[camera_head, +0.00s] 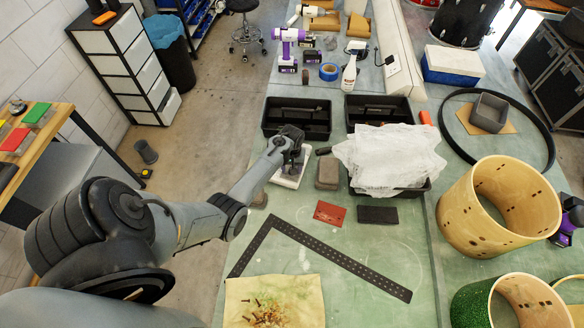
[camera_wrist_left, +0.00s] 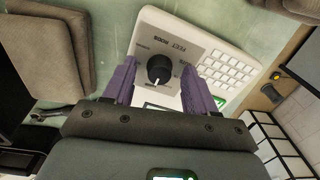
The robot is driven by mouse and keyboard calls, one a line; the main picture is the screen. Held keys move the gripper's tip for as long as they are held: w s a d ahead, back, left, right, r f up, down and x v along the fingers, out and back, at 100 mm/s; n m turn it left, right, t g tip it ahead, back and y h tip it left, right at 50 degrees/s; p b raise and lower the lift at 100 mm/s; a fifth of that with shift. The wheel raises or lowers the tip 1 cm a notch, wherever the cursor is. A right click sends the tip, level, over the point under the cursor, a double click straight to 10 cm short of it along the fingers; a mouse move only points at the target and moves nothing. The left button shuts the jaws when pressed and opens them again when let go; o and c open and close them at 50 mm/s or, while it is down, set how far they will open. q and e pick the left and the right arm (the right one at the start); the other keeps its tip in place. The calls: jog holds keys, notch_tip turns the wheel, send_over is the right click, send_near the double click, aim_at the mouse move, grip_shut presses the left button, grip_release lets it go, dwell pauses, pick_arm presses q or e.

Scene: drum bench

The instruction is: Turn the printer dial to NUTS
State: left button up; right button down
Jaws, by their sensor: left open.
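The white label printer (camera_head: 287,180) lies on the green bench, partly hidden under my left gripper in the head view. In the left wrist view the printer (camera_wrist_left: 160,18) shows a grey panel with a round black dial (camera_wrist_left: 159,68). The dial's white pointer mark faces the bottom of that picture, towards my gripper. Contact cannot be confirmed. My right gripper is not in view.
White keys (camera_wrist_left: 228,70) sit beside the dial panel. A taupe block (camera_head: 327,173) stands right of the printer. Black trays (camera_head: 297,132) lie behind, one (camera_head: 415,190) under white wrapping (camera_head: 385,155). A black perforated square (camera_head: 330,255) and parts cloth (camera_head: 310,290) lie in front.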

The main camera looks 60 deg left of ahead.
pick_arm(q)
jog(key=shift+c, duration=0.4)
grip_shut()
